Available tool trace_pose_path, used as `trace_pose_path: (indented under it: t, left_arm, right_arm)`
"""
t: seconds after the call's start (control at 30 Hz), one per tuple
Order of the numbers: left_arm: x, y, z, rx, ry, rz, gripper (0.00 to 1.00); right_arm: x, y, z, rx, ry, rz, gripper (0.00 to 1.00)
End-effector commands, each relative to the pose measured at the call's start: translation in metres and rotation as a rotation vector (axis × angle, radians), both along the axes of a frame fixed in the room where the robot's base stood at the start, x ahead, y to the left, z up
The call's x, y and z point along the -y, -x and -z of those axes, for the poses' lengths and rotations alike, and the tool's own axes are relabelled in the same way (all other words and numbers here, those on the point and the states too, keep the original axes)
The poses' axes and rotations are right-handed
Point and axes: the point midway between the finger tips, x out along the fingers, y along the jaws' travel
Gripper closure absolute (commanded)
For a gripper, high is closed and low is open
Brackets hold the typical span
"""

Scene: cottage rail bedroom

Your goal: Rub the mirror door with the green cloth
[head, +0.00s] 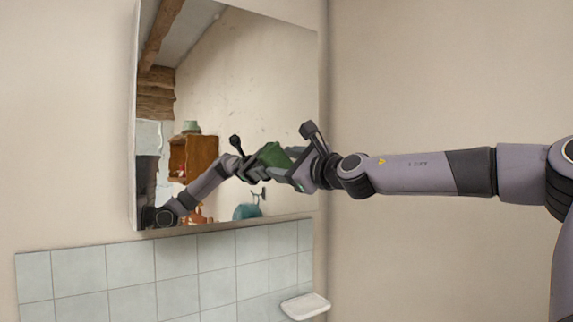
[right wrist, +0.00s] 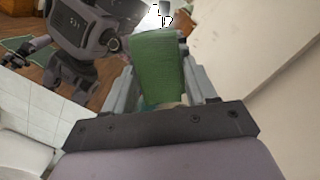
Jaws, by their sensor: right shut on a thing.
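The mirror door (head: 236,62) hangs on the wall as a tall panel and reflects the room and my arm. My right gripper (head: 285,170) is at the mirror's lower right part, its fingers pointing at the glass. It is shut on the green cloth (head: 281,156), which lies at the glass beside its own reflection. In the right wrist view the green cloth (right wrist: 157,65) stands out between the fingers of the right gripper (right wrist: 160,92). Whether the cloth touches the glass is hard to tell.
Pale tiles (head: 130,268) cover the wall below the mirror. A white soap dish (head: 305,306) sticks out below its right corner. The room's corner and a bare wall (head: 430,80) are close on the right. The wooden shelf and teal item show only as reflections.

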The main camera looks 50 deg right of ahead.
Motion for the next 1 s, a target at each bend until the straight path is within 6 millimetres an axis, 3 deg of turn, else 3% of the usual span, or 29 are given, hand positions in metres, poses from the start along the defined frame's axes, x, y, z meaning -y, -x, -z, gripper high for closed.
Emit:
trace_pose_path:
  t: [0.3,1.0]
  left_arm:
    - [0.0,0.0,-0.001,0.0,0.0,0.0,0.57]
    - [0.0,0.0,0.002,0.0,0.0,0.0,0.57]
  right_arm:
    - [-0.027,-0.011,0.001,-0.004,0.004,-0.002,0.68]
    - [-0.069,-0.022,0.001,-0.003,0.002,-0.005,0.68]
